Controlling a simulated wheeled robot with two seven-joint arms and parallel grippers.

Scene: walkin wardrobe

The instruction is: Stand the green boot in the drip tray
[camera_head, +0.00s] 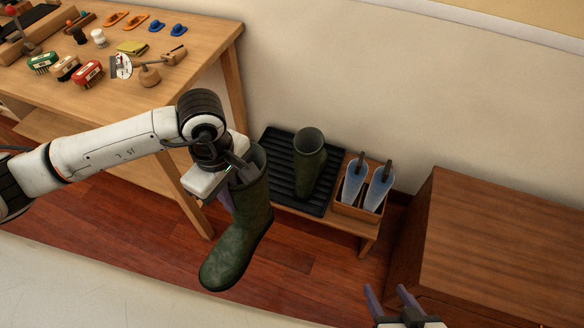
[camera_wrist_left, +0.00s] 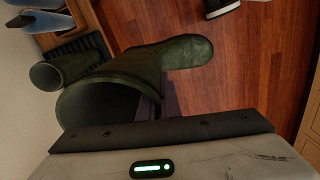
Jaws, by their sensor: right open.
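A green boot (camera_head: 240,235) hangs upright from my left gripper (camera_head: 238,178), which is shut on its upper shaft, in front of the low bench. It also shows in the left wrist view (camera_wrist_left: 180,52), with its open top toward the camera. A second green boot (camera_head: 309,165) stands upright in the black ribbed drip tray (camera_head: 283,150). The left part of the tray looks bare, partly hidden by my left gripper and the held boot. My right gripper (camera_head: 388,296) is open and empty at the bottom right.
A wooden box (camera_head: 345,208) with two blue-and-grey items stands right of the tray on the low bench. A brown cabinet (camera_head: 500,240) is further right. A workbench (camera_head: 205,65) with brushes and small tools is at the upper left.

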